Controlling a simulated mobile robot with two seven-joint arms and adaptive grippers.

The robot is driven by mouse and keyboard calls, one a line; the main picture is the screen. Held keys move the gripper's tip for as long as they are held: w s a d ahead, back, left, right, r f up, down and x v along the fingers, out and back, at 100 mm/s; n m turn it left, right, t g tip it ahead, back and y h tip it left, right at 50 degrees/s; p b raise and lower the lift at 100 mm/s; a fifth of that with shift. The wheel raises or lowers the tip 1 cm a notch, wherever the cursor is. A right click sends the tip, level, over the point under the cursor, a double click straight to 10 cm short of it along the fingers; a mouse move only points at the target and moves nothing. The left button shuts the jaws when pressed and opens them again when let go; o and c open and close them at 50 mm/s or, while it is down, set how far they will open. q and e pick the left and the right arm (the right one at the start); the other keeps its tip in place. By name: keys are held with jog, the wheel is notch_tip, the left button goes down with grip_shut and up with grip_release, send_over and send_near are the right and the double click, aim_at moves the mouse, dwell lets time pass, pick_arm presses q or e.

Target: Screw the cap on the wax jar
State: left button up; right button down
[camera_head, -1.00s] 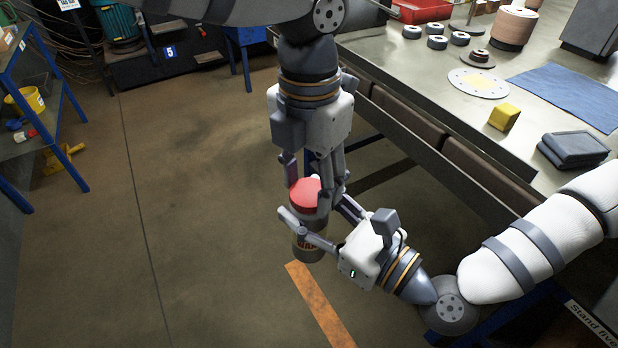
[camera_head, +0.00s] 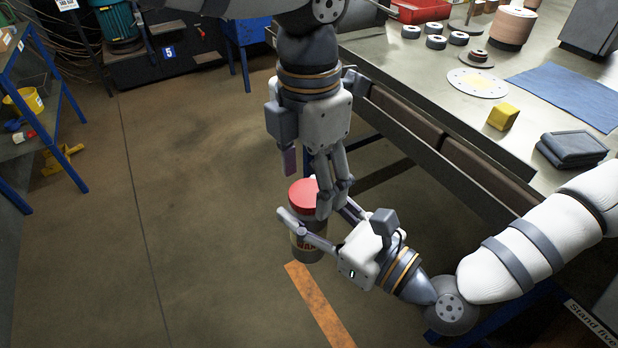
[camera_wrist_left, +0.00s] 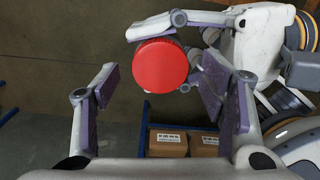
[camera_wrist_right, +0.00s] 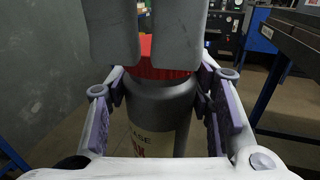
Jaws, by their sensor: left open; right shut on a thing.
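The dark wax jar (camera_head: 306,248) stands upright in the air in the head view, with the red cap (camera_head: 303,194) on its top. My right gripper (camera_head: 320,216) is shut around the jar below the cap. In the right wrist view the jar (camera_wrist_right: 160,105) sits between the fingers, its label partly hidden. My left gripper (camera_head: 314,182) is open above and beside the cap, pointing down. The left wrist view shows the whole round top of the cap (camera_wrist_left: 161,65), apart from the left fingers. In the right wrist view, left-gripper parts hide much of the cap (camera_wrist_right: 155,68).
The workbench (camera_head: 430,80) on the right holds a yellow block (camera_head: 503,116), a blue mat (camera_head: 572,94), dark cases (camera_head: 572,148) and several discs. A blue-framed shelf (camera_head: 62,100) stands at the far left. The floor left of the jar is clear.

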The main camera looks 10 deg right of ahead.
pick_arm(q)
notch_tip(320, 180, up, 4)
jog(key=shift+f, duration=0.1)
jog(key=shift+c, duration=0.4)
